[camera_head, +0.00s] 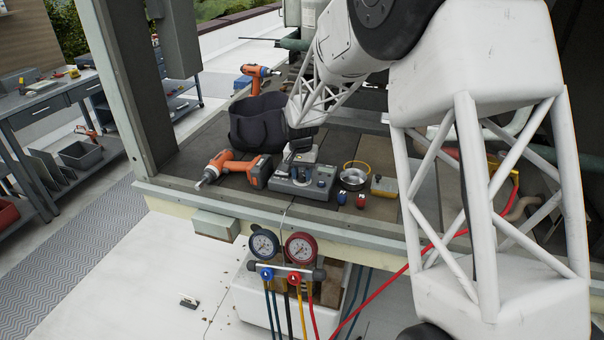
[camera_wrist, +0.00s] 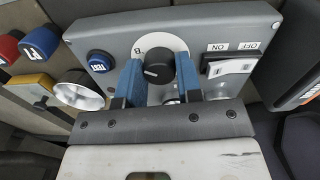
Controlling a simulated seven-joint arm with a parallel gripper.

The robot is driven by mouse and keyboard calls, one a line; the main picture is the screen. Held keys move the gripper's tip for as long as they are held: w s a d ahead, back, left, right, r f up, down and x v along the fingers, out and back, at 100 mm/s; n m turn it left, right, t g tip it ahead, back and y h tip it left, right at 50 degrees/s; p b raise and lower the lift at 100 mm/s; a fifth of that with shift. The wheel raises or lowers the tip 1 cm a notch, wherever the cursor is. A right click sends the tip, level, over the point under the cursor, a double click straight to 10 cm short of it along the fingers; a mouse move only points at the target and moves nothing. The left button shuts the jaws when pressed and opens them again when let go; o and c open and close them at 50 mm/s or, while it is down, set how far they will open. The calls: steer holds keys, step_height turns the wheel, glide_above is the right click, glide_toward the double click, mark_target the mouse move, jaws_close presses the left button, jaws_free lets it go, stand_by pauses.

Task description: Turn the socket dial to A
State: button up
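The socket dial is a black round knob (camera_wrist: 159,68) on a white disc marked B, on a grey control box (camera_wrist: 100,28); the box also shows in the head view (camera_head: 318,190). A pale line on the knob's face points left. My gripper (camera_wrist: 160,72) has its two blue fingers on either side of the knob, close against its sides. I cannot tell whether they press on it. No letter A is visible; the fingers hide part of the disc.
A white ON/OFF switch (camera_wrist: 230,67) is right of the dial, and a blue TEST button (camera_wrist: 100,61) is left. An orange drill (camera_head: 238,168) lies left of the box. A black bag (camera_head: 258,122) stands behind. Blue and red gauges (camera_head: 300,247) hang below the front edge.

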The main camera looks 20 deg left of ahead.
steer(key=shift+c, duration=0.9)
steer(key=shift+n, duration=0.4)
steer(key=n, duration=1.7)
steer(key=shift+d+n, duration=0.1)
steer(key=shift+n, duration=0.3)
steer(key=n, duration=0.5)
steer(key=shift+r+t+y, duration=0.1)
steer(key=shift+t+y, duration=0.2)
steer(key=shift+y, duration=0.1)
